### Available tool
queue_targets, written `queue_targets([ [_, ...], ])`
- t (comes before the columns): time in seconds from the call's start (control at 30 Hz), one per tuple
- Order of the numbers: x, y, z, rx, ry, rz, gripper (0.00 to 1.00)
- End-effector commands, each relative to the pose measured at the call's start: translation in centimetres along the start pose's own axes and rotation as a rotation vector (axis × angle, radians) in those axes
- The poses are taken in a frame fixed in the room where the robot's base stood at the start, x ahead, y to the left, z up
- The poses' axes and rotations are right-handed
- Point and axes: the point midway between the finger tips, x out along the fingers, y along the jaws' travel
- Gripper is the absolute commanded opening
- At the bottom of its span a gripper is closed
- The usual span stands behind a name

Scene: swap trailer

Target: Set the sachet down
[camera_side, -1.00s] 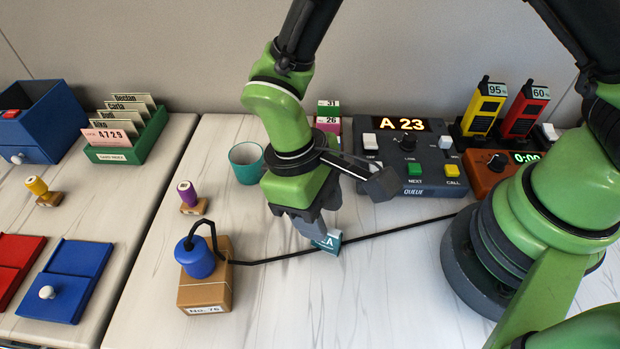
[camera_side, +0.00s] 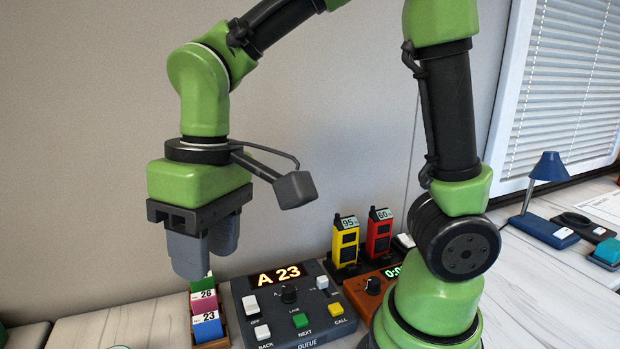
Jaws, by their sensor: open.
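My gripper (camera_side: 206,262) hangs in the air at the left of the view, fingers pointing down. It is open, and no sachet shows at its fingers. It is above and behind the left end of the queue box, near the ticket holder. The sachet is not in this view; the front of the table lies outside the picture.
Below my gripper a wooden holder (camera_side: 222,343) holds coloured number cards. The dark queue box (camera_side: 318,329) reads A 23. Yellow (camera_side: 346,240) and red (camera_side: 378,235) handsets stand behind an orange timer (camera_side: 373,292). A blue lamp (camera_side: 549,168) stands right.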

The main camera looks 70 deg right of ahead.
Motion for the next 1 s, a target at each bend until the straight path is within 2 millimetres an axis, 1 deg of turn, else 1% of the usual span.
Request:
queue_targets([
  [0.03, -1.9, 1.2, 0.7, 0.051, 0.074, -0.023, 0.42],
  [0.1, -3.8, 2.5, 1.9, 0.117, 0.163, -0.050, 0.42],
  [0.2, -5.9, 4.1, 3.9, 0.203, 0.291, -0.080, 0.42],
  [0.3, -7.1, 5.2, 5.8, 0.279, 0.405, -0.101, 0.42],
  [0.4, -7.7, 6.0, 7.3, 0.333, 0.495, -0.113, 0.42],
  [0.53, -8.0, 6.5, 8.4, 0.372, 0.563, -0.120, 0.42],
  [0.63, -8.0, 6.6, 8.7, 0.384, 0.581, -0.122, 0.42],
  [1.0, -8.0, 6.6, 8.7, 0.383, 0.581, -0.123, 0.42],
])
